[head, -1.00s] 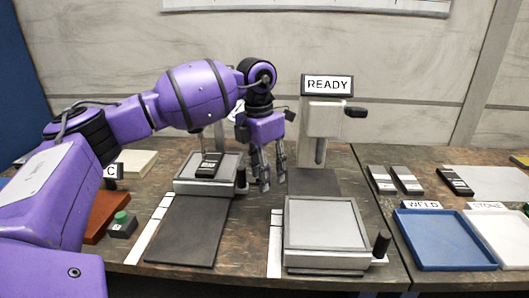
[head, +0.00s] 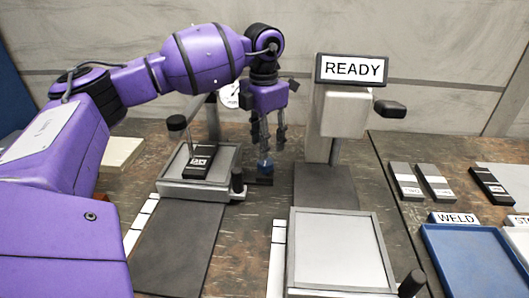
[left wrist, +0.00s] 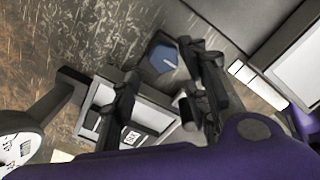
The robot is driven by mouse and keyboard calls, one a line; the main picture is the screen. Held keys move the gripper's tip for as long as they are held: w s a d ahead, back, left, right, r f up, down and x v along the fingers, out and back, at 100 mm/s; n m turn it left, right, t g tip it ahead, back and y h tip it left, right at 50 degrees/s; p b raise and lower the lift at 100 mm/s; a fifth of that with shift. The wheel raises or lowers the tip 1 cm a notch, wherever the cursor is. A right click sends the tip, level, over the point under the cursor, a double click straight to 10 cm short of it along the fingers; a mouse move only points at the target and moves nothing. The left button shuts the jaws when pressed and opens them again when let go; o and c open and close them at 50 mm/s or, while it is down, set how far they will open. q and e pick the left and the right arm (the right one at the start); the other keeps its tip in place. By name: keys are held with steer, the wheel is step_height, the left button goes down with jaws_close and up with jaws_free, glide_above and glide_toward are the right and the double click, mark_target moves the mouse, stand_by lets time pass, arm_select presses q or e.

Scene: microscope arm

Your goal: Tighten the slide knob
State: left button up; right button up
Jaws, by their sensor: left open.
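A blue knob (head: 265,161) with a pale mark sits beside the rear stage (head: 228,192), just below my left gripper; it also shows in the left wrist view (left wrist: 165,58). I cannot tell whether this or the black upright knob (head: 237,180) at the stage's right side is the slide knob. My left gripper (head: 268,140) points down with its fingers apart, right of the stage. In the left wrist view its fingertips (left wrist: 163,65) spread to either side of the blue knob. Whether they touch it is unclear. My right gripper is not in view.
A dark labelled block (head: 199,160) lies on the rear stage. A lamp-like black knob on a post (head: 177,123) and a dial (head: 231,97) stand behind. A READY sign (head: 352,69) tops a grey column. A front stage (head: 340,250) and blue WELD tray (head: 475,262) lie right.

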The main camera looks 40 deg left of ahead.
mark_target(265, 166)
arm_select(q)
step_height(265, 166, down, 4)
steer(key=shift+f, duration=0.75)
steer(key=shift+c, duration=1.2)
steer(key=c, duration=0.8)
steer(key=shift+r, duration=0.1)
